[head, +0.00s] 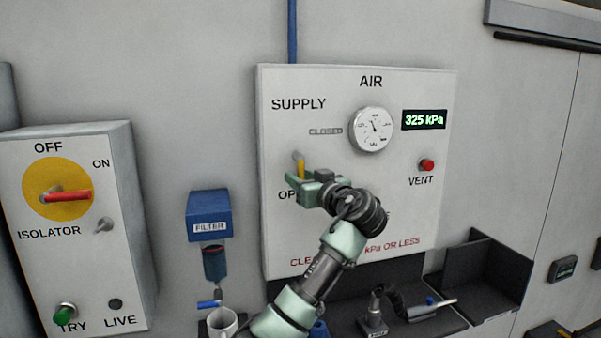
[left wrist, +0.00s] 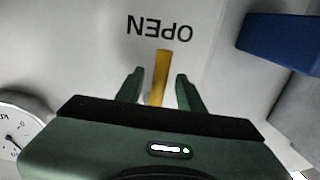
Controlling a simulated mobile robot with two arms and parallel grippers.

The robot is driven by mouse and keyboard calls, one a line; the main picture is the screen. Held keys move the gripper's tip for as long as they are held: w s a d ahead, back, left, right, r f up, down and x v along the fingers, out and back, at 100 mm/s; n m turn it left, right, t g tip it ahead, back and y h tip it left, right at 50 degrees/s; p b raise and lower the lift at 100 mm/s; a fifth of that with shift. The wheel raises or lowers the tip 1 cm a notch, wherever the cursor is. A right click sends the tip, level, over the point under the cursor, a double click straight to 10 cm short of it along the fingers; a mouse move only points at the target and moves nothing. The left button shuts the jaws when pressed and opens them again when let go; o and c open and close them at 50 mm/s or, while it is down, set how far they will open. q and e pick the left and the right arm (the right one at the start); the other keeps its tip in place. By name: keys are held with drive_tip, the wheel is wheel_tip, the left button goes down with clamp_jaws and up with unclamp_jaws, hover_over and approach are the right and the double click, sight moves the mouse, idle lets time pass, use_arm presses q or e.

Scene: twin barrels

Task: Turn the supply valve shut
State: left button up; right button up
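The supply valve's yellow handle (head: 298,160) shows on the white AIR panel (head: 430,230), below the word SUPPLY. My left gripper (head: 293,177) is at this handle and covers its lower part and some of the OPEN label. In the left wrist view the yellow handle (left wrist: 161,75) stands between the two green fingers, with the upside-down word OPEN beyond it. The left gripper (left wrist: 158,88) is open there, with a gap on each side of the handle. The valve's base is hidden. My right gripper is not in view.
A round gauge (head: 371,129), a 325 kPa display (head: 423,120) and a red VENT button (head: 427,165) are right of the handle. A blue filter (head: 209,215) and an isolator box (head: 75,230) stand left. A white mug (head: 222,322) and a dark tray (head: 480,275) are below.

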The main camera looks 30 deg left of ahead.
use_arm(q)
drive_tip(key=shift+w+a, duration=0.25)
clamp_jaws()
idle(1.4)
